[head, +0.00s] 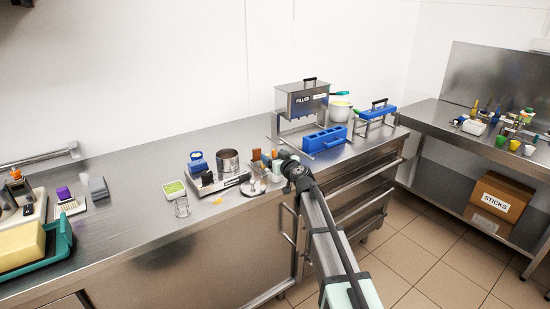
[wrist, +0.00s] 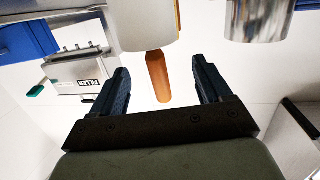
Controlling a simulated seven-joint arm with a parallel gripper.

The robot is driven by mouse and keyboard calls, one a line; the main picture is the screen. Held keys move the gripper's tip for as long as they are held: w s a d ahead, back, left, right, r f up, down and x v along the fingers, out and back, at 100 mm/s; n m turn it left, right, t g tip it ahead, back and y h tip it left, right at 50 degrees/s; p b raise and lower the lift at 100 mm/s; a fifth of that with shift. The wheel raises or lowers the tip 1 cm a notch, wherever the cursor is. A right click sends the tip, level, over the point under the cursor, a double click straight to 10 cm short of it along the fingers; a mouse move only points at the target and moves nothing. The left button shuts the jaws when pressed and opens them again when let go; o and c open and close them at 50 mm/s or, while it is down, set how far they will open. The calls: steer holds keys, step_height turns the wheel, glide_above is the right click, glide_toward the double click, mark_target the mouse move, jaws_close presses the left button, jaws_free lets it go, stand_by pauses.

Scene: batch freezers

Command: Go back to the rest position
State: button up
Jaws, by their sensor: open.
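My gripper (head: 284,158) is over the steel counter (head: 140,158), right beside a cluster of small upright items. My arm reaches up to it from the lower right of the head view. In the wrist view my gripper (wrist: 160,72) shows two dark fingers spread apart with nothing clamped between them. An orange-brown rod-like thing (wrist: 158,78) shows in the gap, apart from both fingers; its distance is hard to tell. A white rounded thing (wrist: 145,25) is just above it in that view.
A steel pot (head: 228,162) and a blue-topped item (head: 198,162) stand left of my gripper. The filler (head: 302,98) and a blue mould (head: 324,140) are behind it. A green tray with a yellow block (head: 22,245) is far left. Open floor (head: 420,255) lies right.

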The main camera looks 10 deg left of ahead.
steer(key=shift+r, duration=0.1)
steer(key=shift+r, duration=3.4)
